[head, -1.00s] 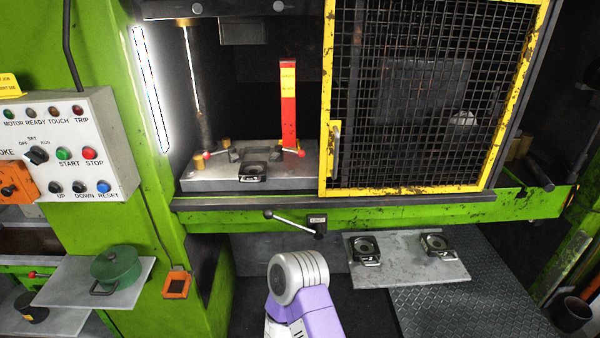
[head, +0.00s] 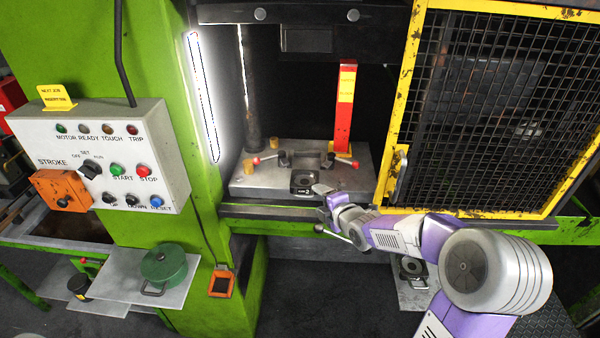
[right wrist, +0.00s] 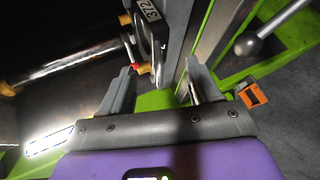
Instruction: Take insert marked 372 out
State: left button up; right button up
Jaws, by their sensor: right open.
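The insert marked 372 (head: 303,183) is a small dark block with a round ring, lying on the front of the grey press bed (head: 245,186). Its plate reading 372 (right wrist: 148,11) shows at the top of the right wrist view, beyond the fingertips. My right gripper (head: 327,208) is just right of and in front of the insert, apart from it. My left gripper is not in view.
A ball-ended lever (head: 335,235) sits below the bed edge. Red-tipped clamps (head: 265,159) and a red post (head: 345,110) stand behind the insert. A lower shelf (head: 410,298) holds another insert, partly hidden.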

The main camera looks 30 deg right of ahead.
aim_at(312, 192)
jog(key=x, duration=0.5)
jog(key=d+p+x, duration=0.1)
jog(key=x, duration=0.1)
jog(key=shift+w+f, duration=0.15)
jog(key=shift+c, duration=0.4)
grip_shut()
jog(key=shift+f, duration=0.25)
dwell(0.6)
jog(key=shift+r, duration=0.25)
